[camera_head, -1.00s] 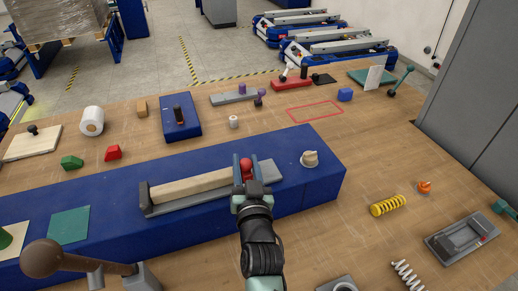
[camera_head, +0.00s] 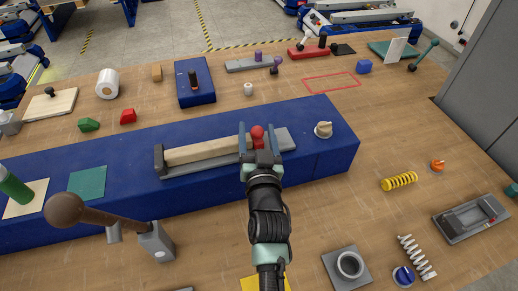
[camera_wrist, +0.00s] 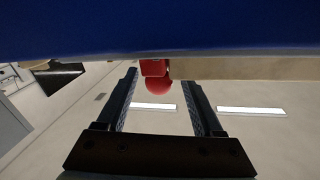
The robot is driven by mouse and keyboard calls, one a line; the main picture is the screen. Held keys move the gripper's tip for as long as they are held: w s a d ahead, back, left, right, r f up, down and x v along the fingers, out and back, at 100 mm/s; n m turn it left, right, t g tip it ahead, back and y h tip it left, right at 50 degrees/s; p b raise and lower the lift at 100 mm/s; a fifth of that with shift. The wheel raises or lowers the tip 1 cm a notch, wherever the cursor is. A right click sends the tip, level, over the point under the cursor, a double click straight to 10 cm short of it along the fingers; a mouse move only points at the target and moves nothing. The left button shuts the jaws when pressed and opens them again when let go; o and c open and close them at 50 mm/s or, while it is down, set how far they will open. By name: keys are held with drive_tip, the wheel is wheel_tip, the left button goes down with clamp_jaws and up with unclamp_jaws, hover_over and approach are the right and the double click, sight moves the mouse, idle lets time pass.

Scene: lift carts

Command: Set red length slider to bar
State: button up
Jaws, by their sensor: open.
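The red length slider (camera_head: 257,132) has a round knob and sits on a grey rail (camera_head: 285,139) on the blue block. A pale wooden bar (camera_head: 200,151) lies along the rail to its left, against a dark end stop. My left finger hides the bar's right end, so I cannot tell if the slider touches it. My gripper (camera_head: 259,127) is open, with one finger on each side of the red knob. In the wrist view the red knob (camera_wrist: 158,84) shows between the spread fingers (camera_wrist: 165,95), with room on both sides.
The rail rests on a long blue block (camera_head: 320,160). A pale knob (camera_head: 323,130) stands on it to the right. A brown-knobbed lever (camera_head: 100,212) is at the front left, and a yellow spring (camera_head: 399,181) lies at the right.

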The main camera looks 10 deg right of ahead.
drive_tip(key=s+a+b, duration=0.2)
drive_tip(key=s+b, duration=0.1)
drive_tip(key=s, duration=0.9)
drive_tip(key=shift+s, duration=0.2)
